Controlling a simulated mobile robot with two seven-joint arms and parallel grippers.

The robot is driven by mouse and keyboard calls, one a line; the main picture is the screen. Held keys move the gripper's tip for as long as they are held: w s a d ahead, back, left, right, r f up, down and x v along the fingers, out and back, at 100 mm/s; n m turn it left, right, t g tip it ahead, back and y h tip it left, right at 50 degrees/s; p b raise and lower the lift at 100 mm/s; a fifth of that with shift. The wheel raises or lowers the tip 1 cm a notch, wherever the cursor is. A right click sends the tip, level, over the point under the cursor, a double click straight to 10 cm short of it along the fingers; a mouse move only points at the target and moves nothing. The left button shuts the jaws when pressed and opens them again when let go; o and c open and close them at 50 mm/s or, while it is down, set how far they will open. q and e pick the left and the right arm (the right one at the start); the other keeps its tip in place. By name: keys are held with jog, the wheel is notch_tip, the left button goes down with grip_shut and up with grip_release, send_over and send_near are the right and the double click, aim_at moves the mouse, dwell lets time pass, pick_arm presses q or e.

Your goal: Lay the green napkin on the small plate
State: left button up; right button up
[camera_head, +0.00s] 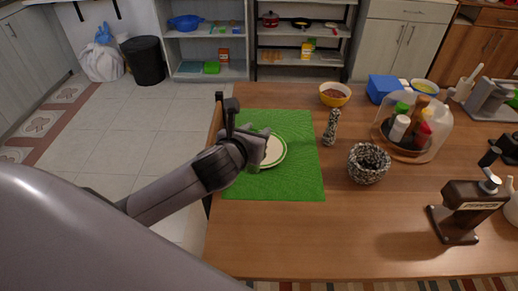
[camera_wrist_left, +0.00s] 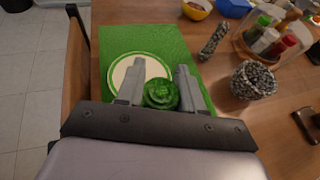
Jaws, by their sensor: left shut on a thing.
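The small plate (camera_head: 276,152), cream with a green rim, lies on a green placemat (camera_head: 295,185) at the table's left side. My left gripper (camera_head: 262,147) is over the plate and covers part of it in the head view. In the left wrist view, the gripper (camera_wrist_left: 158,88) is shut on the green napkin (camera_wrist_left: 161,94), which looks bunched into a round, layered shape. There the napkin overlaps the lower right rim of the plate (camera_wrist_left: 150,66); I cannot tell whether they touch. In the head view the gripper hides the napkin. My right gripper is not in view.
Right of the placemat stand a speckled shaker (camera_head: 331,127), a speckled bowl (camera_head: 368,164) and a yellow bowl (camera_head: 335,94). Farther right are a spice tray with a clear cover (camera_head: 432,138) and a dark grinder (camera_head: 465,205). The table's front middle is clear.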

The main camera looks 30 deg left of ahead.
pick_arm(q)
jog(key=w+a+r+n+y+b, duration=0.1)
jog(key=w+a+r, duration=0.1)
jog(key=w+r, duration=0.45)
jog(key=w+a+r+n+y+b, duration=0.1)
jog(key=w+a+r, duration=0.2)
jog(key=w+r, duration=0.4)
notch_tip(320, 180, down, 19)
jog(key=s+b, duration=0.1)
jog(key=b, duration=0.1)
jog(key=shift+d, duration=0.15)
jog(key=o, duration=1)
